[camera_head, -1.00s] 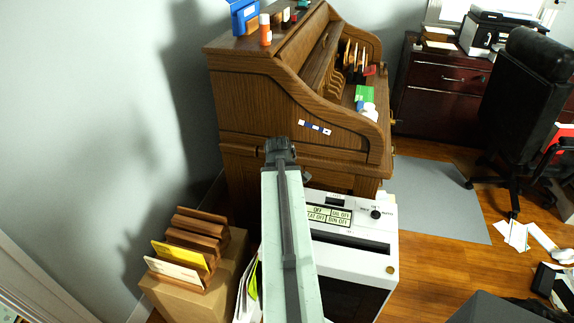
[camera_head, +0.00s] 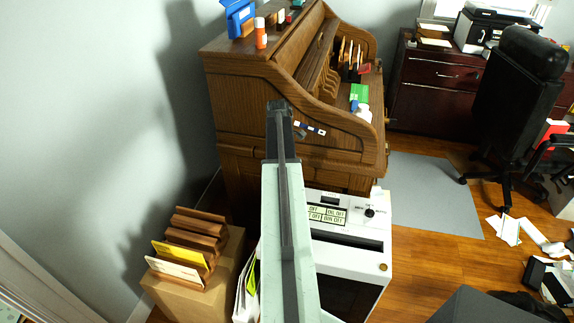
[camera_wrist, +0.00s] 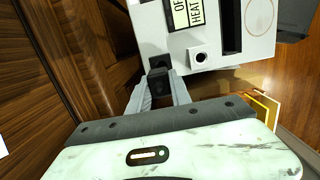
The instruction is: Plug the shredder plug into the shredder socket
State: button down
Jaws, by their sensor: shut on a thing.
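In the wrist view my gripper (camera_wrist: 160,82) is shut on a small black block, which looks like the shredder plug (camera_wrist: 158,86). The white shredder (camera_wrist: 228,48) is just beyond the fingertips. A dark square on its near corner, which looks like the shredder socket (camera_wrist: 160,62), lies right in front of the plug. I cannot tell whether the plug touches it or is apart. In the head view the shredder (camera_head: 380,222) stands in front of the desk, partly hidden by my arm. The gripper, plug and socket are hidden there.
The wooden roll-top desk (camera_head: 235,110) stands behind the shredder. A cardboard box (camera_head: 190,300) with a wooden file rack (camera_head: 205,232) is at the left, by the wall. An office chair (camera_head: 520,90) and scattered papers (camera_head: 505,230) are at the right.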

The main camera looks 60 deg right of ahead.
jog(key=shift+f+b, duration=2.9)
jog(key=shift+f, duration=0.1)
jog(key=shift+f+b, duration=1.65)
jog(key=shift+b, duration=0.05)
jog(key=c, duration=1.1)
grip_release()
jog(key=shift+r, duration=0.15)
jog(key=r+p, duration=0.7)
jog(key=p, duration=0.1)
jog(key=shift+w+a+r, duration=0.15)
jog(key=shift+w+r, duration=0.25)
jog(key=shift+f, duration=0.15)
